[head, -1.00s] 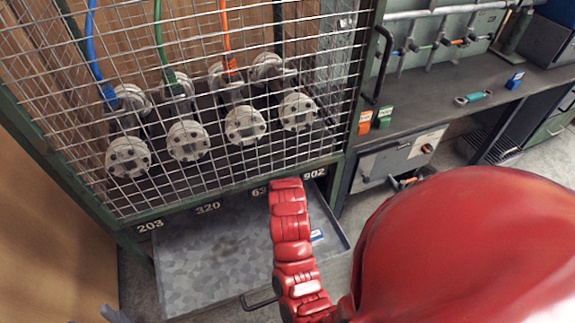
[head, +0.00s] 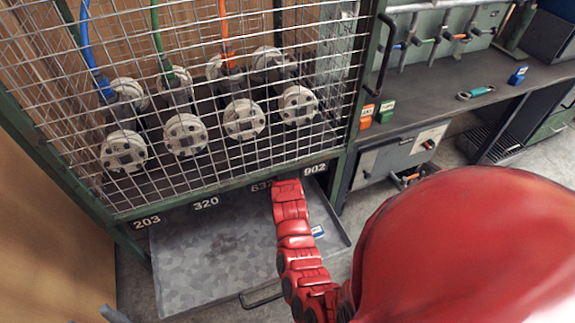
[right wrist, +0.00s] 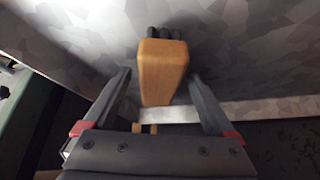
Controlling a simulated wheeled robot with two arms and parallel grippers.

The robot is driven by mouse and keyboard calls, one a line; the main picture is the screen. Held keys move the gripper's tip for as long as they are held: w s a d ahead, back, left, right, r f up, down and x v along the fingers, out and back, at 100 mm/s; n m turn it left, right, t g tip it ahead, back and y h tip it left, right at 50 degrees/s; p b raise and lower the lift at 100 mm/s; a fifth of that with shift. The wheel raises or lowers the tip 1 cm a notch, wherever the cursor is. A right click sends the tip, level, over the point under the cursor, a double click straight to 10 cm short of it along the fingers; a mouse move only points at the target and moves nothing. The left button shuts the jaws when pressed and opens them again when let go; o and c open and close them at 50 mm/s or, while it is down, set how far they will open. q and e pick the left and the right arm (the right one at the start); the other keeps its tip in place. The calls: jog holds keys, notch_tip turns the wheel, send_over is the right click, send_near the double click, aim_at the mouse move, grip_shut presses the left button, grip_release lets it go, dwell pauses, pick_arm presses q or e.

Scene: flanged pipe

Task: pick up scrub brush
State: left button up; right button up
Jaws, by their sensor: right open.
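The scrub brush (right wrist: 162,70) shows in the right wrist view as a wooden block with dark bristles at its far end. It is near a grey metal surface. My right gripper (right wrist: 160,80) is open, with one finger on either side of the brush and visible gaps at both sides. In the head view my red right arm reaches toward the lower front edge of the cage, above the metal tray (head: 205,262). The right gripper and the brush are hidden there. My left gripper is not in view.
A wire cage (head: 225,214) with several flanged pipes and coloured hoses stands above the tray. A blue-and-white item (head: 318,232) lies on the tray, right of my arm. At right, a workbench (head: 440,112) holds orange and green blocks and a teal tool (head: 475,93).

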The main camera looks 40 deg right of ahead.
grip_shut()
dwell(0.5)
jog(key=shift+r+p, duration=0.3)
jog(key=shift+r, duration=0.2)
jog(key=s+a, duration=0.2)
jog(key=s, duration=0.1)
jog(key=s+a+p, duration=0.1)
jog(key=s+a, duration=0.2)
jog(key=s, duration=0.1)
jog(key=s+a+p, duration=0.1)
jog(key=s+a, duration=0.1)
jog(key=s, duration=0.1)
jog(key=shift+s+a, duration=0.2)
jog(key=shift+a, duration=0.05)
notch_tip(320, 180, up, 14)
jog(key=p, duration=0.2)
jog(key=shift+s, duration=0.1)
